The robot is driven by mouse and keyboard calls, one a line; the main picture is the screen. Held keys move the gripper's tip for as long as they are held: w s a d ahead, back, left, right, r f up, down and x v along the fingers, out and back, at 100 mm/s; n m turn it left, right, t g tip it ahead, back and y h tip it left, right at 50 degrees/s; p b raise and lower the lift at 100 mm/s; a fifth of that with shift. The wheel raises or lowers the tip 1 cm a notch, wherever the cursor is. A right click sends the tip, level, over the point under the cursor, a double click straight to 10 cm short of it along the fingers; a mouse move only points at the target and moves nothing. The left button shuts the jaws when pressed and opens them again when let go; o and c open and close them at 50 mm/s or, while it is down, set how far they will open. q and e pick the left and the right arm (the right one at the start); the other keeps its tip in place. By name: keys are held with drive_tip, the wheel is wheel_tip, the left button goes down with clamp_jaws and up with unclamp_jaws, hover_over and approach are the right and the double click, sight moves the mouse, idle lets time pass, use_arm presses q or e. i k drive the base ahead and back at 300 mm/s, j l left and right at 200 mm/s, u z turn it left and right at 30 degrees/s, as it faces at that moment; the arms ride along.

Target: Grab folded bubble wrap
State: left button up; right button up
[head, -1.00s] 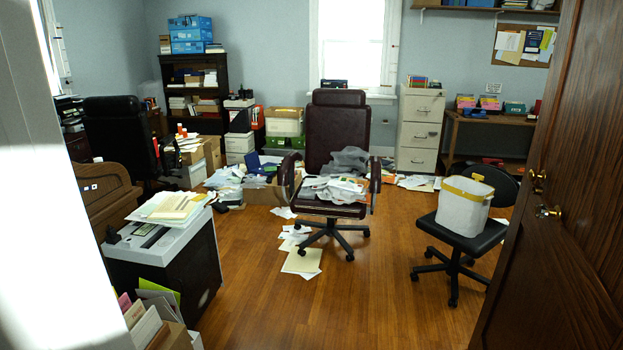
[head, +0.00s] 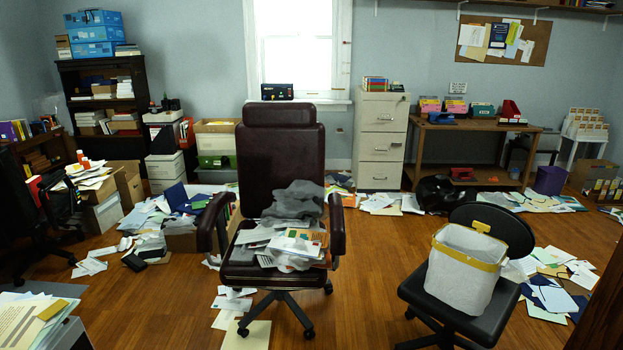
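Crumpled grey, translucent wrap-like material (head: 294,203) lies on the seat of the dark maroon office chair (head: 282,150) in the middle of the room. It sits on and behind a pile of papers and envelopes (head: 297,244). I cannot tell for sure that it is the folded bubble wrap. No other piece shows clearly. Neither of my grippers is in view.
A black chair (head: 505,228) at right carries a white bin with a yellow rim (head: 464,268). Papers litter the floor at left (head: 160,225) and right (head: 555,285). Bare wooden floor (head: 375,265) lies between the two chairs.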

sight(240, 255)
drive_tip(key=i+j+u, duration=0.1)
drive_tip(key=i+u, duration=0.3)
drive_tip(key=i+l+u, duration=0.1)
drive_tip(key=i+u, duration=0.3)
drive_tip(key=i, duration=0.2)
drive_tip(key=i+l+u, duration=0.25)
drive_tip(key=i+u, duration=0.15)
drive_tip(key=i, duration=0.1)
